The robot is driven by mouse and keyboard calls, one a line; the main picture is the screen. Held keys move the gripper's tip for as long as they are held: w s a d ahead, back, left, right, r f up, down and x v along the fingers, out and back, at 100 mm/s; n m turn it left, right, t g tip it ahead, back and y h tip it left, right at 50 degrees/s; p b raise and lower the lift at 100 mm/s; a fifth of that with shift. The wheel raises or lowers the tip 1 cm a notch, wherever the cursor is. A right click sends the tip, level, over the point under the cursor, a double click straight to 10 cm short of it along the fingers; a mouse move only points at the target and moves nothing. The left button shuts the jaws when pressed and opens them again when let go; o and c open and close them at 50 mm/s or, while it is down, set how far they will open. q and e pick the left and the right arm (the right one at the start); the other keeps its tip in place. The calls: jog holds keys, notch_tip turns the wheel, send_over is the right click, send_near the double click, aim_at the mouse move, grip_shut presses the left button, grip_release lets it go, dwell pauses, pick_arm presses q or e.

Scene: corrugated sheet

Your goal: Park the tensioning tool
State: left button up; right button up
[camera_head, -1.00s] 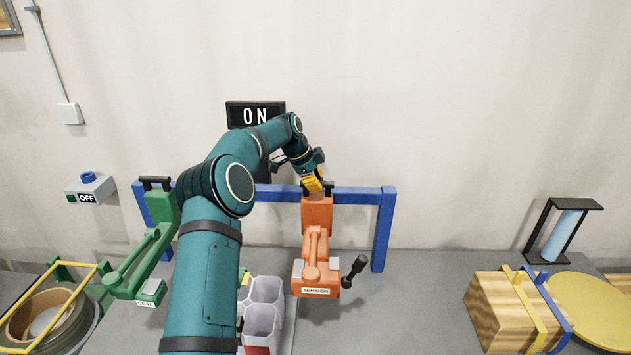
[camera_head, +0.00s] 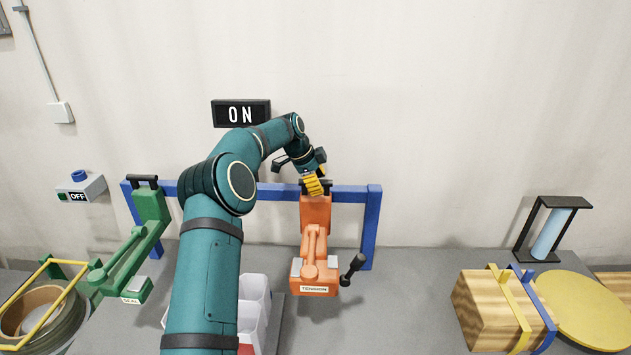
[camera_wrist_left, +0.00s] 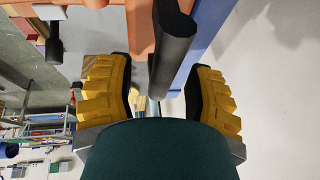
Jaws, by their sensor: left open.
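The orange tensioning tool (camera_head: 315,240), labelled TENSION, hangs upright at the blue rack (camera_head: 345,194) in the head view, with a black crank handle (camera_head: 352,269) at its lower right. My left gripper (camera_head: 314,186) is at the tool's top, by its black top handle. In the left wrist view, the yellow fingers of my left gripper (camera_wrist_left: 160,95) are open, and the black handle (camera_wrist_left: 174,55) lies between them, apart from both pads. The orange body (camera_wrist_left: 140,28) shows behind it. My arm hides part of the rack. My right gripper is not in view.
A green tool labelled SEAL (camera_head: 150,208) hangs at the rack's left. White bins (camera_head: 254,300) stand on the bench below. A strapped wooden box (camera_head: 490,310) and a yellow disc (camera_head: 585,308) are at the right. An ON sign (camera_head: 240,113) is on the wall.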

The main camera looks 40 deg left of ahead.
pick_arm(q)
jog(key=shift+a+r, duration=0.1)
jog(key=shift+a, duration=0.05)
jog(key=shift+s+a+r, duration=0.15)
jog(key=shift+a+r, duration=0.05)
jog(key=shift+r, duration=0.15)
jog(key=v, duration=1.1)
jog(key=shift+d, duration=0.15)
jog(key=shift+s, duration=0.15)
